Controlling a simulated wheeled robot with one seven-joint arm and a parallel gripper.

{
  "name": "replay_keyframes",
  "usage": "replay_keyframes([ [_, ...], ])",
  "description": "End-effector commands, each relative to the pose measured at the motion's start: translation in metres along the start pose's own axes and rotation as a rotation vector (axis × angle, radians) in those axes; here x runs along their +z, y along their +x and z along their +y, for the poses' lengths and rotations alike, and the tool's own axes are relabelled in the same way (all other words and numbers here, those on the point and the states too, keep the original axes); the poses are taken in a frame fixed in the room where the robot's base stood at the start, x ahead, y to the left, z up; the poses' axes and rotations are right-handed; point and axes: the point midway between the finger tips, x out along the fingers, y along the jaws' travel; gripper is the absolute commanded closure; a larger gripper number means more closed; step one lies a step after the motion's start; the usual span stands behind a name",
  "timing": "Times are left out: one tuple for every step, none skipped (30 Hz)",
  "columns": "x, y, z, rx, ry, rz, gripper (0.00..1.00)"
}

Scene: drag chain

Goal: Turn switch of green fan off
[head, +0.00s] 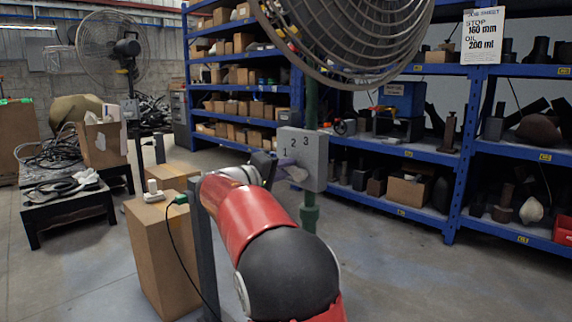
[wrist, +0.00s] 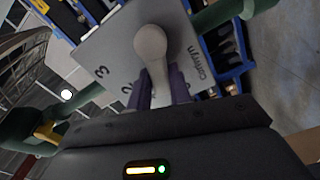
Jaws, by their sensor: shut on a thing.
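The green fan has a wire cage (head: 345,40) and a green pole (head: 310,215). A grey switch box (head: 316,160) on its pole is marked 1, 2 and 3. The box also shows tilted in the wrist view (wrist: 105,50), with the 3 and part of the 2 visible. A light grey switch knob (wrist: 150,42) has a round hub and a lever running down between my fingers. My gripper (wrist: 160,88) is shut on this lever, at the box's front face. In the head view my gripper (head: 277,168) covers part of the box face. The exact mark the lever points to is hidden.
Cardboard boxes (head: 157,245) with a white plug block and a dark cable stand left of my arm. Another fan (head: 122,48) and a low black table (head: 62,208) are farther left. Blue shelves (head: 430,150) stand behind. Floor at the right is clear.

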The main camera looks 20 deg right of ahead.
Motion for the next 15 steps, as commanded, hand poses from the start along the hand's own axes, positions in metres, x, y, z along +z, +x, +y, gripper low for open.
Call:
replay_keyframes([
  [-0.001, -0.001, -0.001, -0.001, -0.042, 0.001, 1.0],
  [-0.001, -0.001, -0.002, -0.001, -0.065, 0.001, 1.0],
  [-0.001, -0.001, -0.004, -0.002, -0.096, 0.002, 1.0],
  [-0.001, -0.001, -0.004, -0.002, -0.118, 0.002, 1.0],
  [-0.001, -0.001, -0.005, -0.002, -0.138, 0.002, 1.0],
  [-0.001, -0.001, -0.006, -0.001, -0.166, 0.002, 1.0],
  [0.0, -0.001, -0.007, -0.002, -0.184, 0.002, 1.0],
  [0.0, -0.001, -0.008, -0.002, -0.203, 0.002, 1.0],
  [0.0, -0.001, -0.009, -0.002, -0.224, 0.002, 1.0],
  [0.0, -0.001, -0.009, -0.002, -0.24, 0.002, 1.0],
  [0.0, -0.001, -0.01, -0.002, -0.253, 0.002, 1.0],
  [0.001, -0.001, -0.011, -0.002, -0.27, 0.003, 1.0],
  [0.001, -0.001, -0.011, -0.002, -0.281, 0.003, 1.0],
  [0.001, -0.001, -0.011, -0.002, -0.291, 0.003, 1.0],
  [0.001, -0.001, -0.012, -0.002, -0.304, 0.003, 1.0],
])
